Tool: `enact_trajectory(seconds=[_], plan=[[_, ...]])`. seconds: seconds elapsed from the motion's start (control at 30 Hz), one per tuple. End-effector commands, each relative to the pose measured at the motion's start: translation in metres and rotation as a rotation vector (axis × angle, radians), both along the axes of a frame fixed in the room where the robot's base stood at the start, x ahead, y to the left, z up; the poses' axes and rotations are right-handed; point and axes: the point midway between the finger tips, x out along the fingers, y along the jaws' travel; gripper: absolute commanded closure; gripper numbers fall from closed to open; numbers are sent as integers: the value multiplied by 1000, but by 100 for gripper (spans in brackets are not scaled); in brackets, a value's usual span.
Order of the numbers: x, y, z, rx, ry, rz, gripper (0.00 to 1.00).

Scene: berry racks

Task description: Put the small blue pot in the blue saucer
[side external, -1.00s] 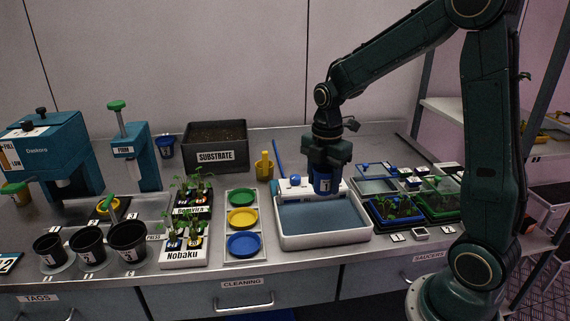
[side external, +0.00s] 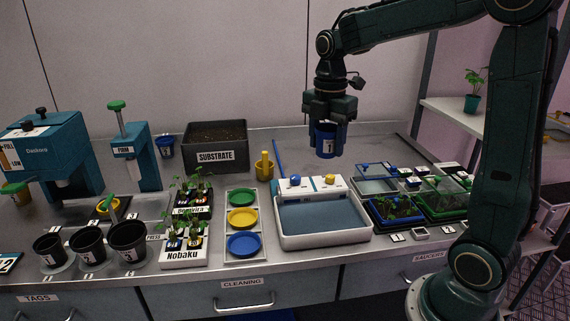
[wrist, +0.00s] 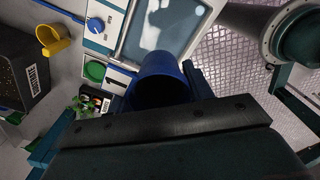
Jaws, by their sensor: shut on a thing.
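The small blue pot (side external: 326,141) has a white label and hangs upright between the fingers of my gripper (side external: 326,132), above the back edge of the white basin. My gripper is shut on it. In the wrist view the blue pot (wrist: 160,82) is close up between the fingers, its inside dark. The blue saucer (side external: 243,245) lies empty at the near end of a white tray, below the yellow saucer (side external: 242,218) and the green saucer (side external: 242,197). My gripper is to the right of the saucers and well above them.
The white basin (side external: 367,232) with blue-grey liquid or lining stands right of the saucer tray. Seedling racks (side external: 165,257) stand left of it, with black pots (side external: 128,240) further left. The substrate bin (side external: 243,136) and a yellow scoop (side external: 264,170) are behind.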

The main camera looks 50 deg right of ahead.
Motion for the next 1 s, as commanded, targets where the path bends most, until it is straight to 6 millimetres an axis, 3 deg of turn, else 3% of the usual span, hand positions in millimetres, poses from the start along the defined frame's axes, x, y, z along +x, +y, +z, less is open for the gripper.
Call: enact_trajectory(seconds=[0.37,0.57,0.77,1.0], plan=[[2,2,0,0,0,1,72],[14,14,2,0,0,9,72],[39,44,7,-1,0,21,72],[74,102,13,-1,-1,38,72]])
